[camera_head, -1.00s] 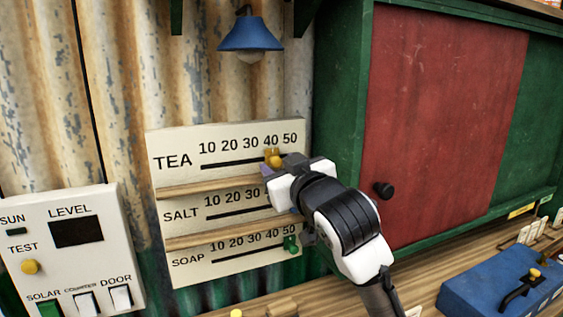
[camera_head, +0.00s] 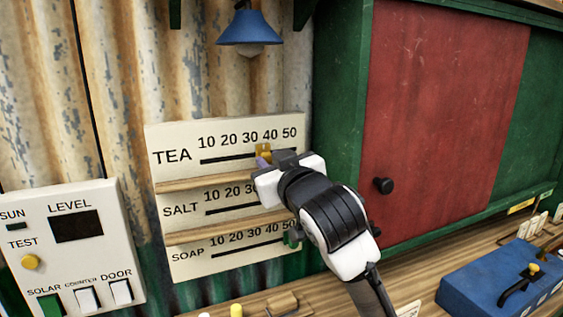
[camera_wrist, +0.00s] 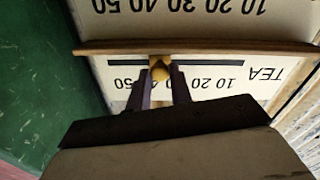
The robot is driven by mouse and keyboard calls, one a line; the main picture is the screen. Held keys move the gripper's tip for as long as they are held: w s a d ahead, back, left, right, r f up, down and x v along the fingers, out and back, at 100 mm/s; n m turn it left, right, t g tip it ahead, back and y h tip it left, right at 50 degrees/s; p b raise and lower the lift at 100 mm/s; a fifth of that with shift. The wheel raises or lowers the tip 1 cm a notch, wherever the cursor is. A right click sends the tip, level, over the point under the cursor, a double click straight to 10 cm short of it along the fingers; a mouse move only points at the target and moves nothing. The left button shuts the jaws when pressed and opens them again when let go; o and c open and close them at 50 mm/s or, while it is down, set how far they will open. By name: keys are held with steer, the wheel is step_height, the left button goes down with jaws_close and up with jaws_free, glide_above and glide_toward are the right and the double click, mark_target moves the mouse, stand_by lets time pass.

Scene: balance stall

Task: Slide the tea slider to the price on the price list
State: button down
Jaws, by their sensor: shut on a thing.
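The white price board (camera_head: 180,135) hangs on the corrugated wall with TEA, SALT and SOAP rows, each marked 10 to 50. The yellow tea slider (camera_head: 263,151) sits on the top slot, a little left of the 40 mark. My gripper (camera_head: 264,160) is shut on its knob. In the wrist view, turned upside down, the yellow knob (camera_wrist: 160,71) is between my two dark fingers (camera_wrist: 161,80). The salt slider is hidden behind my gripper. The green soap slider (camera_head: 291,240) is near 50. I cannot make out a separate price list.
Wooden ledges (camera_head: 210,180) run under the tea and salt rows, close to my gripper. A blue lamp (camera_head: 249,29) hangs above. A green cabinet with a red door (camera_head: 440,110) stands right. A switch panel (camera_head: 75,260) is left, a blue box (camera_head: 500,285) lower right.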

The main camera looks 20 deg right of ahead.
steer(key=a, duration=0.2)
steer(key=shift+a, duration=0.3)
steer(key=shift+d, duration=0.1)
steer(key=c, duration=1.3)
jaws_free()
steer(key=shift+o, duration=0.2)
steer(key=shift+s, duration=0.1)
steer(key=s+b, duration=0.3)
steer(key=s, duration=1)
steer(key=shift+s+d, duration=0.25)
steer(key=shift+s, duration=0.15)
